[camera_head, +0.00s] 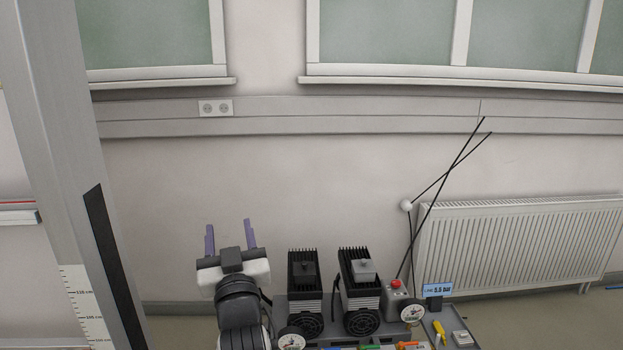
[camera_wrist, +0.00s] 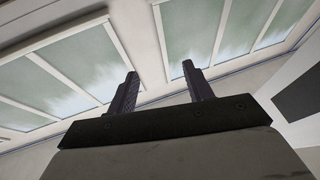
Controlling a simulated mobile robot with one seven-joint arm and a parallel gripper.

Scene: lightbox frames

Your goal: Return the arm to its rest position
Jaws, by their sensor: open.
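My gripper (camera_head: 230,238) shows in the head view at the lower middle left, with its two purple fingers pointing up and standing apart. Nothing is between the fingers. The white and dark end of my arm below it runs down out of the picture. In the wrist view my gripper (camera_wrist: 160,86) is also open and empty, with the windows and wall beyond it. No object touches the fingers in either view.
Two black finned motor units (camera_head: 304,290) (camera_head: 360,290) stand just right of my arm. A red button box (camera_head: 396,295), round gauges (camera_head: 412,313), a blue display (camera_head: 438,290) and small tools are beside them. Thin black rods (camera_head: 440,198) rise at the right, before a radiator (camera_head: 520,245).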

